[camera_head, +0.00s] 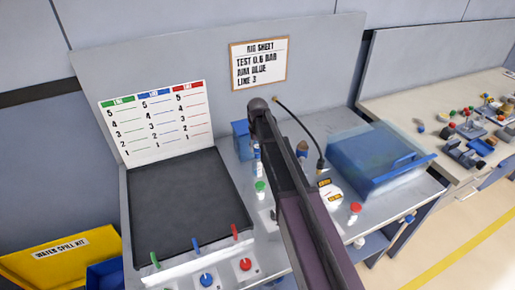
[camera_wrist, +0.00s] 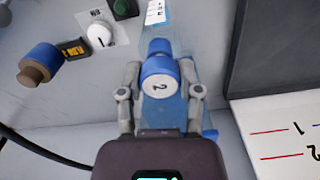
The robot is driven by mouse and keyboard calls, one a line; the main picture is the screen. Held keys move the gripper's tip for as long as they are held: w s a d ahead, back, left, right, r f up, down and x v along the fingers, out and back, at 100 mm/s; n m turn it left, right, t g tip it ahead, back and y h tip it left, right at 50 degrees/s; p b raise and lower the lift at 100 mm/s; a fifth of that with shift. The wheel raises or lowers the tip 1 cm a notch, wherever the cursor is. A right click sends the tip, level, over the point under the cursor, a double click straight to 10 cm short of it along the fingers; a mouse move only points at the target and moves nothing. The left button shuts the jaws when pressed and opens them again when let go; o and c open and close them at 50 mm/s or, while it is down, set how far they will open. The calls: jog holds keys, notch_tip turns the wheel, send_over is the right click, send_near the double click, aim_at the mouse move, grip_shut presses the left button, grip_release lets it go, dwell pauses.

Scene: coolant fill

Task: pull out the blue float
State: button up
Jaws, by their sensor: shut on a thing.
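My gripper (camera_wrist: 162,78) shows in the wrist view with its two grey fingers on either side of a blue, round piece with a white face marked 2 (camera_wrist: 158,87). It is shut on this piece. A pale blue, see-through body (camera_wrist: 160,115) shows below and behind it. I cannot tell for sure whether the piece is the blue float. A smaller blue part (camera_wrist: 159,47) shows just beyond it. In the head view my arm hides most of the gripper's surroundings; a blue box (camera_head: 241,140) stands left of the arm.
A blue piece with a brown end (camera_wrist: 40,62) and a white round dial (camera_wrist: 99,35) lie left in the wrist view. In the head view a clear-lidded blue case (camera_head: 375,160) stands right, a dark panel (camera_head: 190,205) left, and small coloured levers (camera_head: 197,244) in front.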

aim_at(257, 146)
jog(key=shift+r+p, duration=1.95)
jog(key=shift+r, duration=0.15)
jog(key=shift+s+f, duration=0.1)
